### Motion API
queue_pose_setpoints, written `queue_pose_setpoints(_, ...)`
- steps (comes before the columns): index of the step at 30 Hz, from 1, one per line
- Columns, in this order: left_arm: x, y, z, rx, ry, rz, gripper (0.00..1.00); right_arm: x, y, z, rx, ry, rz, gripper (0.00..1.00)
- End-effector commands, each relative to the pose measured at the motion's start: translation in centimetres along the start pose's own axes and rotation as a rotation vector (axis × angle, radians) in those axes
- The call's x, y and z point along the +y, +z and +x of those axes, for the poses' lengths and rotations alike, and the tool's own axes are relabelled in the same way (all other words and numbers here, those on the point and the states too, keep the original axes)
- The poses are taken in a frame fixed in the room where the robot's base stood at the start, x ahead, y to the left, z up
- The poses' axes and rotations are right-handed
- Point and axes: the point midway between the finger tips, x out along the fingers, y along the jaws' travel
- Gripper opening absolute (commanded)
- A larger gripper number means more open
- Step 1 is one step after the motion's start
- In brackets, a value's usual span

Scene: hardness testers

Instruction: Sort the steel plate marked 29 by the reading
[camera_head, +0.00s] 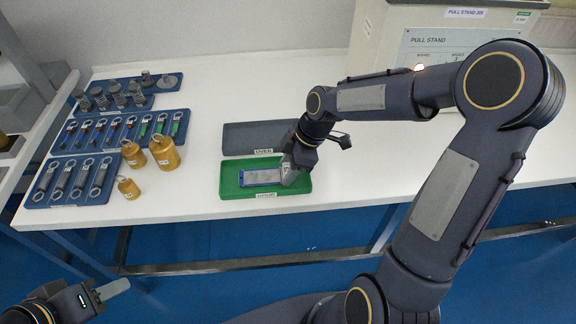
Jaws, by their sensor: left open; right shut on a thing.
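A flat grey plate with a blue edge (260,177) is at the green tray (228,188), low over or on its floor; I cannot tell which. No number on it is readable from here. My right gripper (285,173) reaches in from the right and is shut on the plate's right end, inside the tray's outline. The dark grey tray (237,138) lies just behind the green one and looks empty. Both trays have small white labels on their front edges, too small to read surely. My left gripper (108,291) is open and empty at the lower left, away from the table.
Blue racks of tools (70,181) and grey metal pieces (120,95) fill the table's left side. Several brass weights (166,153) stand between them and the trays. A pull stand (425,43) stands at the back right. White tabletop (370,165) is clear right of the trays.

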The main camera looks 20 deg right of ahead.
Motion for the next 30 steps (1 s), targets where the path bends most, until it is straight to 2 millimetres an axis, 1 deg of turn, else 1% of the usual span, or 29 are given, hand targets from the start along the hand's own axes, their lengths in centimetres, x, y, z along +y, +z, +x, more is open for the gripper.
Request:
queue_pose_setpoints(11, -0.01, 0.01, 0.01, 0.000, 0.000, 0.000, 0.41, 0.02, -0.03, 0.00, 0.001, 0.001, 0.000, 0.18)
queue_pose_setpoints(25, -0.19, 0.21, 0.41, 0.000, 0.000, 0.000, 0.41, 0.01, 0.18, 0.52, 0.000, 0.001, 0.000, 0.18)
queue_pose_setpoints(26, -0.17, 0.19, 0.37, 0.000, 0.000, 0.000, 0.41, 0.01, 0.17, 0.47, 0.000, 0.001, 0.000, 0.50)
queue_pose_setpoints(30, -0.16, 0.18, 0.35, 0.000, 0.000, 0.000, 0.41, 0.01, 0.16, 0.46, 0.000, 0.000, 0.000, 0.68)
